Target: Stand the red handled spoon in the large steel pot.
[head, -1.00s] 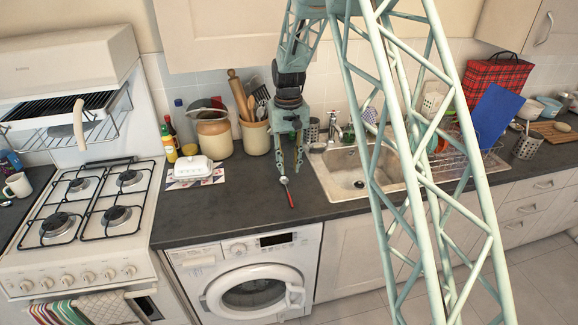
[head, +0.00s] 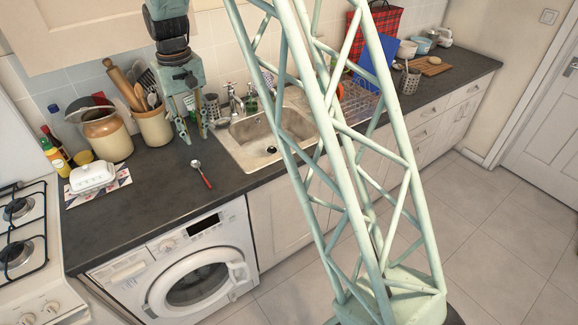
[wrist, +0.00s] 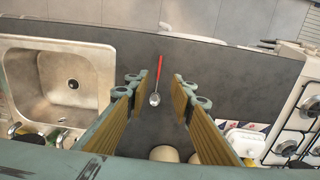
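The red handled spoon (head: 206,181) lies flat on the dark counter above the washer, its steel bowl toward the wall and its red handle toward the front edge. It also shows in the wrist view (wrist: 159,68). My gripper (head: 193,137) is open and empty above the counter, behind the spoon and clear of it. In the wrist view the spoon's bowl appears between my two spread fingers (wrist: 158,95). I cannot make out a large steel pot for certain. A perforated steel holder (head: 409,81) stands at the right, and a similar one (head: 211,108) near the tap.
The sink (head: 262,140) lies right of the spoon. A utensil crock (head: 152,127), a large jar (head: 108,138) and a white butter dish (head: 92,177) stand left. The hob (head: 20,225) is at far left. The counter around the spoon is clear.

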